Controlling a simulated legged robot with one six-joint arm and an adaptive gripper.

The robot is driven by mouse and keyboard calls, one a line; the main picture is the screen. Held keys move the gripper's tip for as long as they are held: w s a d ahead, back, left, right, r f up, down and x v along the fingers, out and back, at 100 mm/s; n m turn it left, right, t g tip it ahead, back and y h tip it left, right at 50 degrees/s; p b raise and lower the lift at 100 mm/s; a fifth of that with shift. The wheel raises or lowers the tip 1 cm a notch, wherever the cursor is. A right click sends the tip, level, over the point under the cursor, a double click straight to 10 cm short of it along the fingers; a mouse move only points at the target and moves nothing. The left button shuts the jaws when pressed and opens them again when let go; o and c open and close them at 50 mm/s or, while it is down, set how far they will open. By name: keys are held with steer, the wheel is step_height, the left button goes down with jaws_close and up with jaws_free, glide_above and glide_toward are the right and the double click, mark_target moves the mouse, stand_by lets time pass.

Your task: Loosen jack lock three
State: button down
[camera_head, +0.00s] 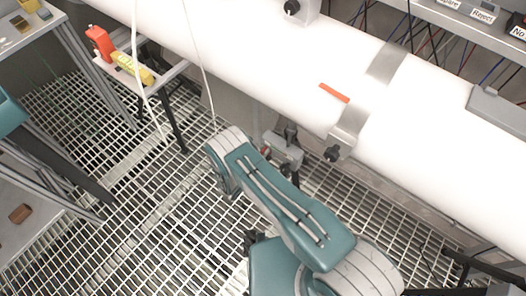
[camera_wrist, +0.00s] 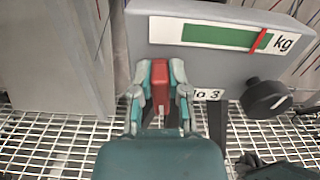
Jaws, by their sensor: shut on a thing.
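In the wrist view a grey jack unit (camera_wrist: 150,30) carries a label (camera_wrist: 207,95) ending in 3, partly covered by my gripper. Its small red lock lever (camera_wrist: 160,80) stands upright on the unit's lower left. My gripper (camera_wrist: 160,92) is shut on this red lever, with one finger on each side. A green gauge strip (camera_wrist: 215,36) with a red needle and "kg" is on the unit's face. A black knob (camera_wrist: 266,98) is at its lower right. In the head view the jack (camera_head: 284,148) shows under the white pipe, and my arm hides most of the gripper.
The thick white pipe (camera_head: 250,45) with clamp bands runs across the head view above the jack. A small stand (camera_head: 165,75) at left holds a red and a yellow item. Thin white cables hang near it. Open steel grating (camera_head: 130,175) covers the floor.

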steer(key=shift+w+a+f+n, duration=0.2)
steer(key=shift+a+f+n, duration=0.05)
steer(key=shift+n, duration=2.35)
steer(key=shift+w+a+f+n, duration=0.25)
steer(key=shift+a+n, duration=0.05)
steer(key=shift+n, duration=2.3)
steer(key=shift+w+a+f+n, duration=0.2)
steer(key=shift+a+f+n, duration=0.05)
steer(key=shift+n, duration=2.35)
steer(key=shift+f, duration=0.1)
steer(key=c, duration=0.6)
jaws_free()
